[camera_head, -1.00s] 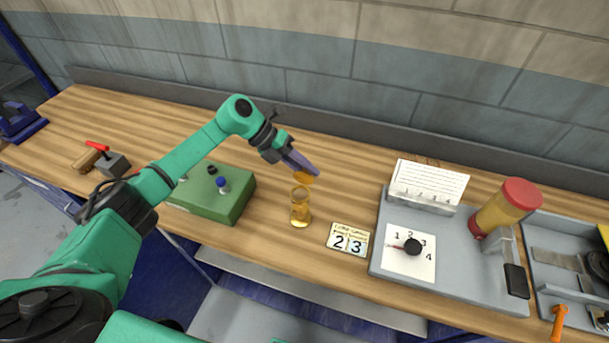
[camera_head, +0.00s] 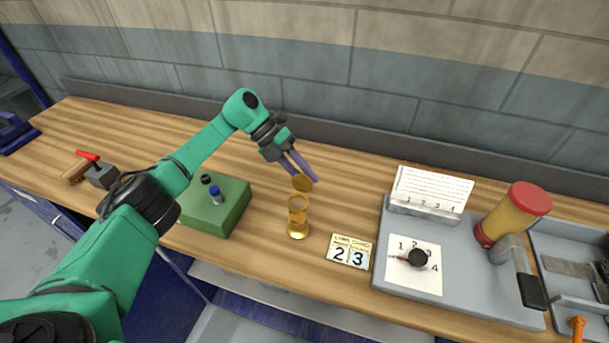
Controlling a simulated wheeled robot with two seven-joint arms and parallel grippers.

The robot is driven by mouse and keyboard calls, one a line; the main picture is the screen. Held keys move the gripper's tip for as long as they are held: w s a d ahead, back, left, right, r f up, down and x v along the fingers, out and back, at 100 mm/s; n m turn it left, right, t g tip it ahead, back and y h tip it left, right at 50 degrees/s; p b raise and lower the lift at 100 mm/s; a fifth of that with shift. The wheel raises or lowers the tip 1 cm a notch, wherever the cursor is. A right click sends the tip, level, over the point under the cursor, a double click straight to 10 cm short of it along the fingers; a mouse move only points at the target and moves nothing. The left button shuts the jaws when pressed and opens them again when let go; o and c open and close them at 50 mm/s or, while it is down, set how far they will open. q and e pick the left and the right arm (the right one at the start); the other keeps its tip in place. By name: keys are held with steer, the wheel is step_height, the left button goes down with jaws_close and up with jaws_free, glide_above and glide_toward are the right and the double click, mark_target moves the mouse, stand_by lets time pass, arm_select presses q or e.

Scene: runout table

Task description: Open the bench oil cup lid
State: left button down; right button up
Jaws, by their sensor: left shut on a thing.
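The bench oil cup (camera_head: 298,222) is a small brass cup standing upright on the wooden bench, left of the number card. Its round brass lid (camera_head: 302,183) is tilted up above the cup's open rim, at the back. My left gripper (camera_head: 303,176) reaches in from the upper left, with its two purple fingers pointing down at the lid. The fingers are shut on the lid. The lid's hinge is too small to make out. My right gripper is not in view.
A green box (camera_head: 222,212) with knobs stands left of the cup. A card showing 2 and 3 (camera_head: 349,251) lies to its right. Further right is a grey tray (camera_head: 460,290) with a dial and a red-capped bottle (camera_head: 513,214). The bench behind the cup is clear.

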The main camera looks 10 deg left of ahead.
arm_select(q)
steer(key=c, duration=0.7)
jaws_free()
steer(key=shift+w+a+r, duration=0.1)
steer(key=shift+a, duration=0.15)
steer(key=b+v, duration=0.2)
steer(key=v, duration=1.2)
steer(key=shift+d+r, duration=0.1)
steer(key=shift+r, duration=0.05)
